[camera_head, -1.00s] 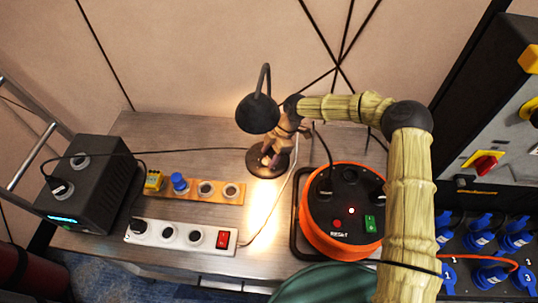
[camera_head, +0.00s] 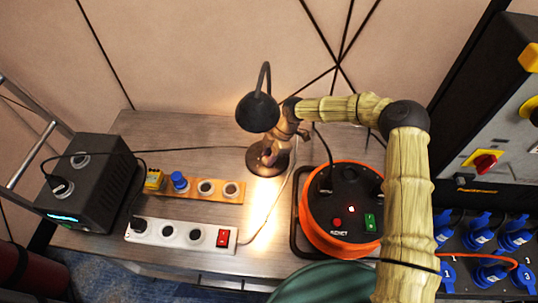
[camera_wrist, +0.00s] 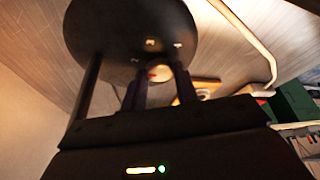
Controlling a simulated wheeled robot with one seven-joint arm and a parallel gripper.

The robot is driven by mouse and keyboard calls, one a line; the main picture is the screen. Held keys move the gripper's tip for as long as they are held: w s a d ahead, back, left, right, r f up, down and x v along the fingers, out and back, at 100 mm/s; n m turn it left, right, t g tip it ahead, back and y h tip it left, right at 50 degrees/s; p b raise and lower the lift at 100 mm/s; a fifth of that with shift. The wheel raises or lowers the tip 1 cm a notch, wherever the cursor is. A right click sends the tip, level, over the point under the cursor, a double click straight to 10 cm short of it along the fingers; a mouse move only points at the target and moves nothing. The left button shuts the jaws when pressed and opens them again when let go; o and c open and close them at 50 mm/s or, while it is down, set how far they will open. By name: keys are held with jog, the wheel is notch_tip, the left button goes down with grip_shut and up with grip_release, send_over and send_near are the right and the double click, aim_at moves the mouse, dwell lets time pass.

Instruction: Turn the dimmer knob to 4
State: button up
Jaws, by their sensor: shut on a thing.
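A black desk lamp stands on the table with its round dark base (camera_head: 256,168) and its shade (camera_head: 257,112) above it. In the wrist view the lamp base (camera_wrist: 125,25) fills the upper left, with small pale marks on it. A small pale dimmer knob (camera_wrist: 158,72) with a red spot shows at the base's lower edge. My gripper (camera_wrist: 158,88) is shut on the knob, its fingers on either side of it. In the head view my gripper (camera_head: 268,157) is at the lamp base, and the knob is hidden. The number at the pointer is too blurred to read.
An orange cable reel (camera_head: 308,228) stands right of the lamp. A wooden socket strip (camera_head: 219,198) and a white power strip (camera_head: 154,239) lie to the left, near a black box (camera_head: 108,190). A thin cable runs past the lamp.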

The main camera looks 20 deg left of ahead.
jog(key=m+t+b, duration=0.1)
jog(key=m, duration=0.2)
jog(key=shift+d+y+b, duration=0.1)
jog(key=shift+y+b, duration=0.2)
jog(key=shift+b, duration=0.1)
jog(key=m+b, duration=0.1)
jog(key=m+t+b, duration=0.1)
jog(key=m, duration=0.1)
jog(key=m+t+b, duration=0.1)
jog(key=m, duration=0.1)
jog(key=shift+s+f, duration=0.15)
jog(key=shift+s, duration=0.1)
jog(key=m+t+b, duration=0.1)
jog(key=m+b, duration=0.2)
jog(key=shift+s+m, duration=0.15)
jog(key=shift+m, duration=0.15)
jog(key=shift+s+m+t+b, duration=0.1)
jog(key=shift+m+t+b, duration=0.7)
jog(key=shift+m+b, duration=0.7)
jog(key=shift+r+m, duration=0.2)
jog(key=shift+m, duration=0.1)
jog(key=o, duration=1)
